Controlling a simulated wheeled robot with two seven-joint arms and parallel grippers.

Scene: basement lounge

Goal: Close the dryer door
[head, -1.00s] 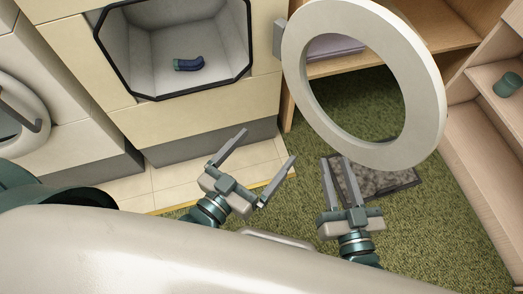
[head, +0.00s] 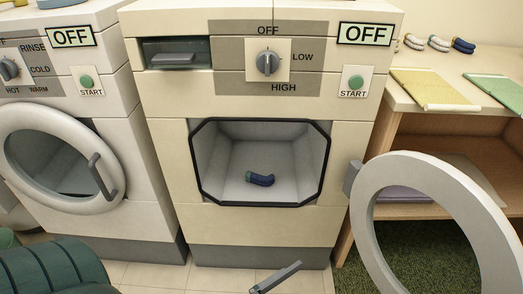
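The dryer (head: 265,225) is the cream machine in the middle of the head view. Its opening is uncovered, and a dark blue sock-like item (head: 260,178) lies inside the grey drum. The round white dryer door (head: 400,165) stands open, swung out to the right on its hinge (head: 352,178); its lower right part is cut off by the frame. One grey finger, apparently of my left gripper (head: 277,277), shows at the bottom edge, in front of the dryer's base and left of the door. The rest of that gripper is out of frame. My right gripper is not visible.
A washer (head: 72,225) with a shut round door stands at left. At right, a wooden shelf unit (head: 398,97) holds folded yellow (head: 432,88) and green (head: 500,92) cloths and several rolled socks.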

